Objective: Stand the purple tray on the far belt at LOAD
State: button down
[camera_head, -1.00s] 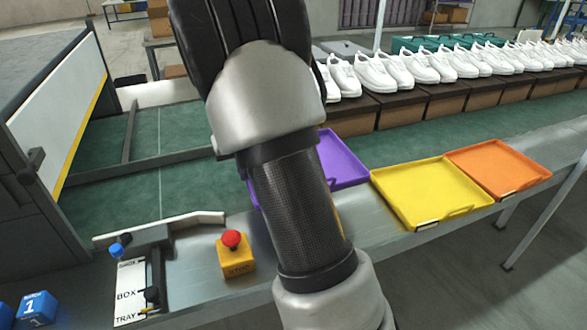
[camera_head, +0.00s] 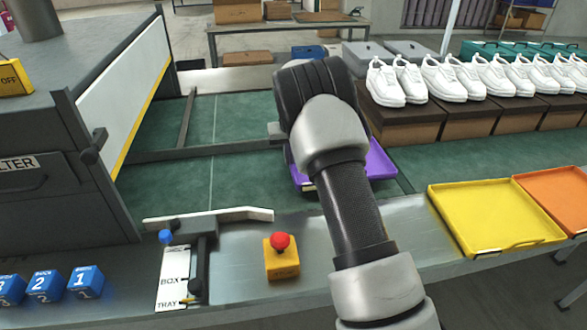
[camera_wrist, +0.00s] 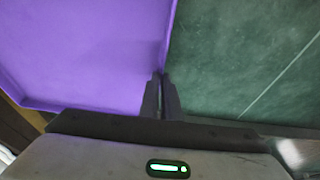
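The purple tray (camera_head: 380,163) is partly hidden behind my arm in the head view, over the near part of the green belt (camera_head: 240,185). In the wrist view the purple tray (camera_wrist: 85,55) fills the left side, with the green belt (camera_wrist: 235,60) beside it. My gripper (camera_wrist: 161,80) is shut on the tray's side wall, one finger on each side of it. In the head view my fingers are hidden by the arm. I cannot tell whether the tray touches the belt. No LOAD marking is readable.
A yellow tray (camera_head: 485,217) and an orange tray (camera_head: 560,200) lie on the metal ledge at right. A red-topped stop button (camera_head: 281,255) and a lever panel (camera_head: 178,285) stand at front. White shoes on brown boxes (camera_head: 400,118) line the back right. Belt left of the tray is clear.

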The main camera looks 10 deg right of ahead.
aim_at(290, 167)
notch_tip(290, 167, down, 4)
jog(key=shift+f+b, duration=0.1)
jog(key=shift+b, duration=0.2)
jog(key=shift+f, duration=0.1)
jog(key=c, duration=2)
grip_release()
jog(key=shift+f, duration=0.1)
